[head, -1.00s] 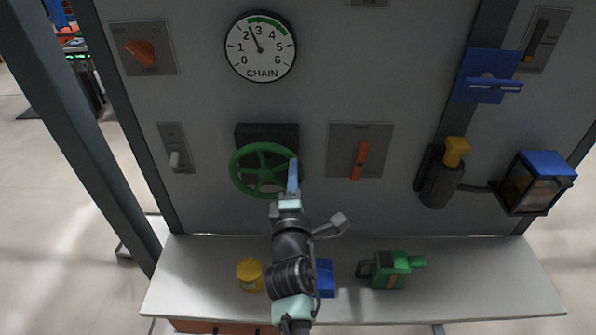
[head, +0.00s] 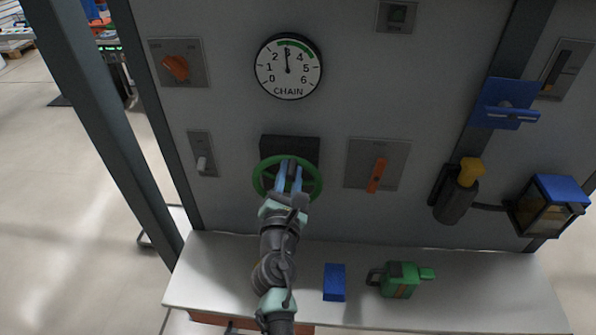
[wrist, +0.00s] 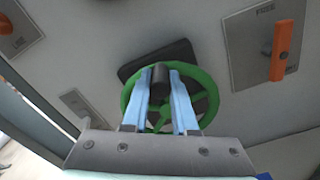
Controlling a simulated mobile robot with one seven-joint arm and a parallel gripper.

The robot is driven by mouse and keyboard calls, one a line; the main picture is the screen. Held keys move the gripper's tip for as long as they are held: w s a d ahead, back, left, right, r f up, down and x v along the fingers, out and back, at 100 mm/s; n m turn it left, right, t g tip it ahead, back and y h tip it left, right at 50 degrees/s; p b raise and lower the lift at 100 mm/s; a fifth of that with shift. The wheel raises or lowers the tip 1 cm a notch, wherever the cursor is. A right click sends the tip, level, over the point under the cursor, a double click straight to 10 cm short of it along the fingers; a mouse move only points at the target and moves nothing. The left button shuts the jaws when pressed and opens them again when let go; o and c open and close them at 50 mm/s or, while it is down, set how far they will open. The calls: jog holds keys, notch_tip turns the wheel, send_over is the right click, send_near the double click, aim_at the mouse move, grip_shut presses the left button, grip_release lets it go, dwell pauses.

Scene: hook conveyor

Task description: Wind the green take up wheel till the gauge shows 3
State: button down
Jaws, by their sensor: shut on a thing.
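The green take up wheel (head: 318,180) is mounted on a dark block on the grey panel; it also shows in the wrist view (wrist: 206,84). My gripper (head: 289,174) is in front of the wheel, its blue fingers shut on a dark knob (wrist: 160,76) of the wheel. My fingers and wrist hide part of the lower rim. The round CHAIN gauge (head: 288,67) hangs above the wheel. Its needle points straight up, at the 3, just at the start of the green band.
An orange lever plate (head: 377,164) is right of the wheel, a toggle switch (head: 203,155) left. Below is a white shelf (head: 460,290) with a blue block (head: 334,282) and a green can (head: 401,279). A lamp (head: 547,205) juts out at right.

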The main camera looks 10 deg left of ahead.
jog(key=shift+a+n, duration=0.65)
jog(key=shift+n, duration=0.35)
jog(key=shift+p, duration=0.3)
jog(key=c, duration=0.7)
grip_release()
jog(key=shift+a, duration=0.1)
jog(key=s, duration=1.3)
jog(key=shift+p, duration=0.45)
jog(key=shift+r, duration=0.1)
